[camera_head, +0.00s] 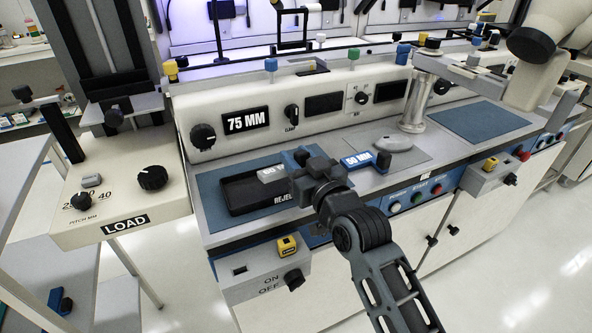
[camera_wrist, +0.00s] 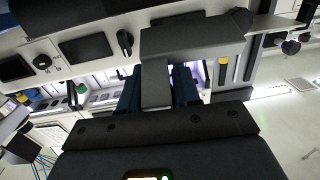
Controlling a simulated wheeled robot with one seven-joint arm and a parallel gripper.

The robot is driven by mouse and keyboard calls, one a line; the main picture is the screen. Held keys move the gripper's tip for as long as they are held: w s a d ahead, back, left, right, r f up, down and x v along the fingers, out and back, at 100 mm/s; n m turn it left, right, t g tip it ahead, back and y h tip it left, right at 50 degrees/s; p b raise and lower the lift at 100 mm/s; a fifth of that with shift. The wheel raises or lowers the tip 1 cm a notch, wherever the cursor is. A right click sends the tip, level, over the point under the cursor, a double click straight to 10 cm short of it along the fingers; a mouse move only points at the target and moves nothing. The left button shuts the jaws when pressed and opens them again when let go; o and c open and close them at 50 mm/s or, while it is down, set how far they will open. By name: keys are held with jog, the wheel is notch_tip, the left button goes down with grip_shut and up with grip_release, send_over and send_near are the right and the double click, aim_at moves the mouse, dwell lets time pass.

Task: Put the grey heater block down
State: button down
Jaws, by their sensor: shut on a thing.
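The grey heater block (camera_head: 271,174) is a light grey piece marked "60", with the rest of its label hidden. It shows at the left of my gripper (camera_head: 298,172), over the black tray marked "REJE…" (camera_head: 238,204). I cannot tell whether it touches the tray. In the wrist view the block (camera_wrist: 192,42) looks dark grey, and its stem (camera_wrist: 155,85) is between the two blue fingers of my gripper (camera_wrist: 157,92). My gripper is shut on it and partly hides it in the head view.
A blue "60 MM" block (camera_head: 357,161) with a black knob lies just right of my gripper. A blue mat (camera_head: 480,122) at the right is clear. The front panel (camera_head: 330,125) rises behind the tray.

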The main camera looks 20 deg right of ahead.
jog(key=shift+a+f, duration=0.15)
jog(key=shift+f, duration=1.7)
jog(key=shift+f, duration=0.2)
jog(key=c, duration=0.8)
grip_release()
jog(key=shift+s, duration=0.1)
jog(key=s+b, duration=0.1)
jog(key=s, duration=0.6)
jog(key=shift+s+a, duration=0.15)
jog(key=shift+s, duration=0.1)
jog(key=shift+f, duration=0.1)
